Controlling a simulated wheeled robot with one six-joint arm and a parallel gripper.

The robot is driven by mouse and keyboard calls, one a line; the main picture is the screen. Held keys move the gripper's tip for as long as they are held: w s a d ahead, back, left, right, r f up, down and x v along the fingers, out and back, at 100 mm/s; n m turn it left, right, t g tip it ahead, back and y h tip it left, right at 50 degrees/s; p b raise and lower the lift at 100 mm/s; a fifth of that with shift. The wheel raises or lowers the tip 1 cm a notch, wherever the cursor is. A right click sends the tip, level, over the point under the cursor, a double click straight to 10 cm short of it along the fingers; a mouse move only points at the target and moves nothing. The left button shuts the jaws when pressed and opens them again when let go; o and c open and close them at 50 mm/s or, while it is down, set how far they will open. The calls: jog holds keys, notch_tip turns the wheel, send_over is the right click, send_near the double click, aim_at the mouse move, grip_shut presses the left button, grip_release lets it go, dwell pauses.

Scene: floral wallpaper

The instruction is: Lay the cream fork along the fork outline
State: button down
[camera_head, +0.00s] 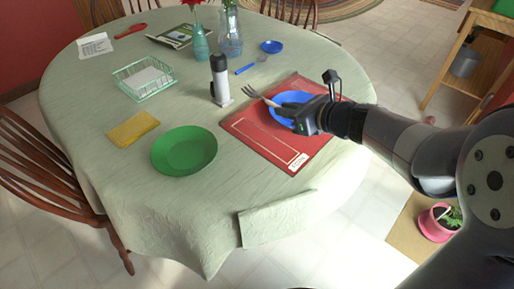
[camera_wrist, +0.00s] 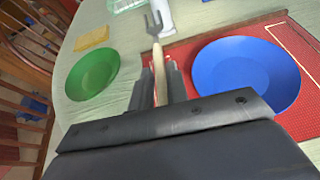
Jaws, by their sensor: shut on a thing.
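The cream fork (camera_head: 261,98) is held in my gripper (camera_head: 292,113) above the red placemat (camera_head: 262,144). In the wrist view the fork (camera_wrist: 156,45) has grey tines pointing away and a cream handle between my gripper's fingers (camera_wrist: 158,82). My gripper is shut on the handle. A pale rectangular outline (camera_head: 298,162) shows near the placemat's front right edge. I cannot make out a fork shape on the mat.
A green plate (camera_head: 184,150) and a yellow cloth (camera_head: 133,129) lie left of the placemat. A white and black bottle (camera_head: 220,82) stands at its back left corner. A wire basket (camera_head: 144,78), a blue-handled utensil (camera_head: 245,69) and vases (camera_head: 229,36) are farther back.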

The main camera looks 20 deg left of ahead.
aim_at(276, 147)
jog(key=f+b, duration=0.1)
jog(key=f, duration=0.2)
jog(key=a+f+b, duration=0.1)
jog(key=f+b, duration=0.1)
jog(key=f, duration=0.2)
jog(key=a+f+b, duration=0.1)
jog(key=f+b, duration=0.1)
jog(key=f, duration=0.2)
jog(key=shift+s+f, duration=0.2)
jog(key=shift+s, duration=0.1)
jog(key=shift+f, duration=0.1)
jog(key=shift+f, duration=0.15)
jog(key=c, duration=1.4)
grip_release()
